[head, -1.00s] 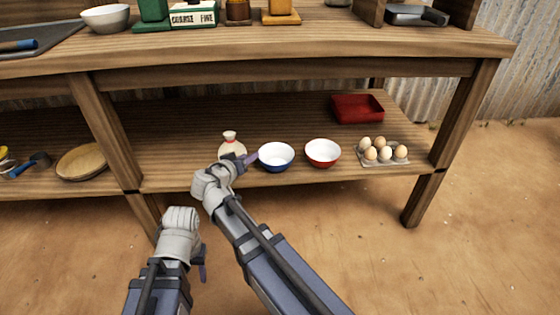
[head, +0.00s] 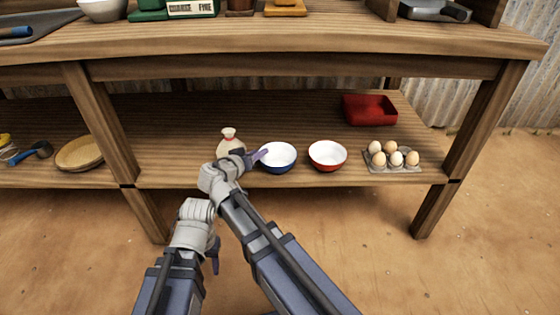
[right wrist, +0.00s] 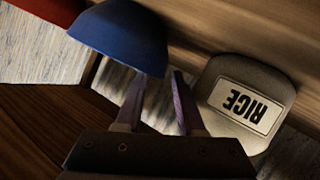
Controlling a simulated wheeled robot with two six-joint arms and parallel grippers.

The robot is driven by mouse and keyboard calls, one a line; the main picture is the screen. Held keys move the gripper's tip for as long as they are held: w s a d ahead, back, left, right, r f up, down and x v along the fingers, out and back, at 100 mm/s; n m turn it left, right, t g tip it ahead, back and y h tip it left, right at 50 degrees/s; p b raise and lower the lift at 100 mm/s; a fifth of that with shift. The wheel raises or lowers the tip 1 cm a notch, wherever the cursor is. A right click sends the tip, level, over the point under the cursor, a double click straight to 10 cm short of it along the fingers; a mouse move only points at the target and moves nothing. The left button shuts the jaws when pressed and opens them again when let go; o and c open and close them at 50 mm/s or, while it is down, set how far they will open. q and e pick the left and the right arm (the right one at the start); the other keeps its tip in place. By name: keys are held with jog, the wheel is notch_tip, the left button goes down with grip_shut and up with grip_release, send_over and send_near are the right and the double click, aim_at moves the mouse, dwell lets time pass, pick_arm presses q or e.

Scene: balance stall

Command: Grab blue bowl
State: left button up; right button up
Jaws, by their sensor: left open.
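The blue bowl (head: 278,165), white inside, stands upright near the front of the lower shelf. In the right wrist view its blue outside (right wrist: 122,36) fills the upper left. My right gripper (head: 260,156) is at the bowl's left side, between it and the rice sack. In the right wrist view its fingers (right wrist: 160,78) are apart, with the tips right at the bowl's edge. I cannot tell whether the bowl's wall is between them. My left gripper (head: 214,258) is open and empty, low in front of the shelf.
A cream rice sack (head: 231,144), labelled RICE in the right wrist view (right wrist: 240,100), stands close left of the right gripper. A red bowl (head: 327,164) is just right of the blue one. Farther right are an egg tray (head: 392,168) and a red tray (head: 370,111). The tabletop (head: 300,38) overhangs the shelf.

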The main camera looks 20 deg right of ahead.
grip_shut()
dwell(0.3)
jog(key=shift+r, duration=0.1)
notch_tip(320, 180, up, 10)
jog(key=p, duration=1)
